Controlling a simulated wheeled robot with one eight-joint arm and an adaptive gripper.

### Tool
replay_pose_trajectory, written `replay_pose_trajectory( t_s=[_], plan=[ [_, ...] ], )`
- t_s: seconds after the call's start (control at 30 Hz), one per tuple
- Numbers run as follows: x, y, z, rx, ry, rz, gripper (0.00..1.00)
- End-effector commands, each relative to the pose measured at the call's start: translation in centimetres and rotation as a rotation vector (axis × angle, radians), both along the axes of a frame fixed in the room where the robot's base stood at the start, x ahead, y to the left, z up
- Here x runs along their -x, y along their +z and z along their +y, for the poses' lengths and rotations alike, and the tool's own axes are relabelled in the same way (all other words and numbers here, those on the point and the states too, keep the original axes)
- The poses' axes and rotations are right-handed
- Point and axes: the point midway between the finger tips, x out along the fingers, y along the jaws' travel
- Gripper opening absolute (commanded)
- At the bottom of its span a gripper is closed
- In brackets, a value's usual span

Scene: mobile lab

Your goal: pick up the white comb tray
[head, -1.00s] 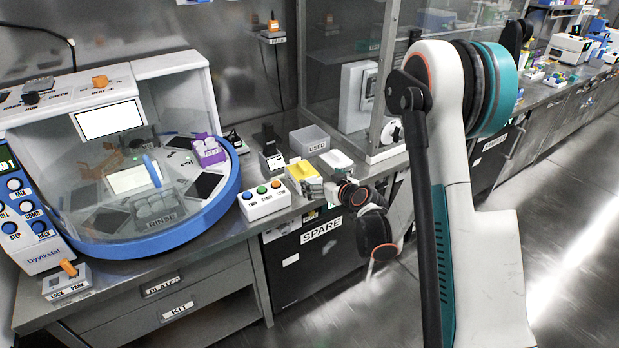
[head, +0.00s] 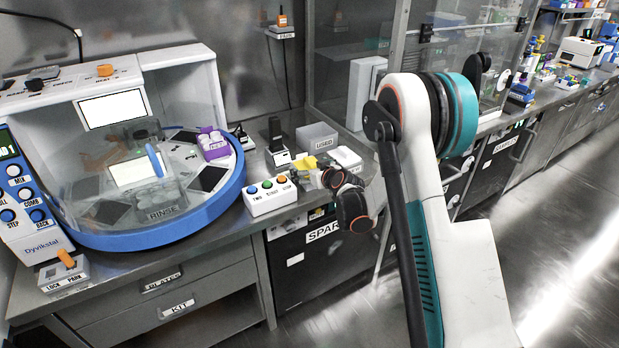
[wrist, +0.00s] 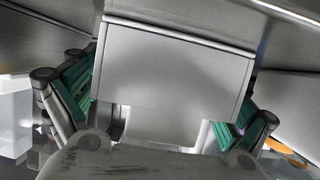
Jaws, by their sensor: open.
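The white comb tray (head: 346,157) appears as a small white block on the bench, right of a yellow block (head: 304,163). My gripper (head: 314,178) is just in front of these two in the head view and partly covers them. In the wrist view my gripper (wrist: 165,115) is open, with green-padded fingers at the left and right. A pale rimmed panel (wrist: 175,65), which looks like the white tray, fills the space between and beyond the fingers. I cannot tell whether the fingers touch it.
A grey USED bin (head: 317,137) stands behind the trays. A white button box (head: 270,196) is to the left, beside the blue-rimmed machine (head: 150,238). A dark holder (head: 277,150) stands behind the button box. A glass-fronted cabinet (head: 345,45) rises behind the trays.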

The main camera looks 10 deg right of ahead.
Motion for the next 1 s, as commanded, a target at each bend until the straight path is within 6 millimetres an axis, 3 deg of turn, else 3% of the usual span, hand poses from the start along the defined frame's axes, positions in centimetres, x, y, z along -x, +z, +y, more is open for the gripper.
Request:
replay_pose_trajectory(
  t_s=[0.23, 0.43, 1.0],
  plan=[
    [-0.19, 0.0, 0.05, 0.0, 0.0, 0.0, 0.95],
    [-0.17, 0.0, 0.03, 0.0, 0.0, 0.0, 0.52],
    [-0.16, 0.25, 0.05, 0.0, 0.0, 0.0, 0.48]
  ],
)
